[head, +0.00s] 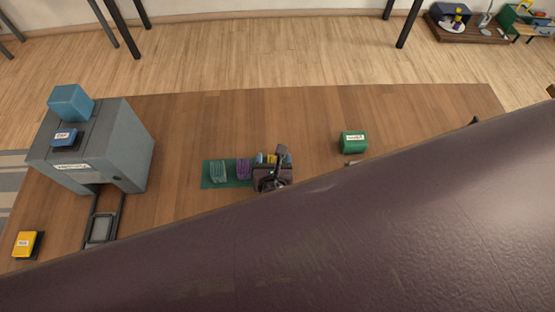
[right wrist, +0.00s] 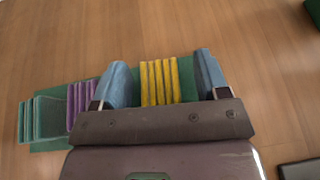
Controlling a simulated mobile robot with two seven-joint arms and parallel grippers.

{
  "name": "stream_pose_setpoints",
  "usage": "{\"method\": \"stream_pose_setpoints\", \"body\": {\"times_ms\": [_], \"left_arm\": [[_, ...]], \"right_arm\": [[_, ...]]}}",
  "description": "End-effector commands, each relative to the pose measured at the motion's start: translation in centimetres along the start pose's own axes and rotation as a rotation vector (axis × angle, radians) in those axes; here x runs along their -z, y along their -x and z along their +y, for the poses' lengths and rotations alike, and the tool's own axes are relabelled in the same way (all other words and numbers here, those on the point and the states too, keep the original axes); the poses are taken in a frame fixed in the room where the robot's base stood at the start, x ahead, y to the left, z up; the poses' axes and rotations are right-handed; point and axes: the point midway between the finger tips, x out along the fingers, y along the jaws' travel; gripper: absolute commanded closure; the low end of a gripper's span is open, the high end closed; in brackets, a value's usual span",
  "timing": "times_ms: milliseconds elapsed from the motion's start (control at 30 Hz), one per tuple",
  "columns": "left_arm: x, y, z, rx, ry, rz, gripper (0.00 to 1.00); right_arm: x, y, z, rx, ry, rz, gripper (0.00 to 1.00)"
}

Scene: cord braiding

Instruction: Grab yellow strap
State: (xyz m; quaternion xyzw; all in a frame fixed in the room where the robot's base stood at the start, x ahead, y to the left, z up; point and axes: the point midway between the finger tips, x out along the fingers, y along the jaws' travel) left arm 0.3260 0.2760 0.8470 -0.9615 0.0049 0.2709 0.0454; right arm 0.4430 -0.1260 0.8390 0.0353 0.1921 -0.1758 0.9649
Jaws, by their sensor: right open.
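The yellow strap (right wrist: 160,82), a ribbed block of several bands, lies on a green mat (right wrist: 48,146). In the right wrist view it sits between the two blue fingertips of my right gripper (right wrist: 160,84), with a gap on each side. The gripper is open around it and does not touch it. In the head view only a bit of the yellow strap (head: 271,159) shows past my right gripper (head: 272,160). A purple strap (right wrist: 82,104) and a teal strap (right wrist: 42,119) lie to the left on the mat. My left gripper is not seen.
A grey machine (head: 125,140) with a blue cube (head: 71,103) on top stands at the left of the wooden table. A yellow box (head: 27,244) is at the front left, and a green box (head: 353,142) is right of the mat. My dark arm covers the lower right.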

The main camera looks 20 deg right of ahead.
Motion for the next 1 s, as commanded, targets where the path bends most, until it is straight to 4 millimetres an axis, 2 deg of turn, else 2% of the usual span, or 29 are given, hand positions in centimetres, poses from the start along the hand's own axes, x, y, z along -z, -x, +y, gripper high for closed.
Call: {"method": "stream_pose_setpoints", "body": {"times_ms": [300, 600, 667, 867, 1000], "left_arm": [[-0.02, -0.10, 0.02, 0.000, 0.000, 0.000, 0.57], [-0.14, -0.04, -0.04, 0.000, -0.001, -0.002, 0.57], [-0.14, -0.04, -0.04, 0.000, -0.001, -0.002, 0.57], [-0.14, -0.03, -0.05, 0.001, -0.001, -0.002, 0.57], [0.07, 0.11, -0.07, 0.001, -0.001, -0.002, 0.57]], "right_arm": [[0.08, 0.09, 0.12, 0.000, 0.000, 0.000, 0.33], [0.09, 0.08, 0.11, 0.000, 0.000, 0.000, 0.79], [0.07, 0.07, 0.12, 0.000, 0.000, 0.000, 0.86], [0.03, 0.08, 0.11, 0.000, 0.000, 0.000, 0.86], [-0.67, 0.36, 0.12, 0.001, -0.002, -0.001, 0.86]]}}
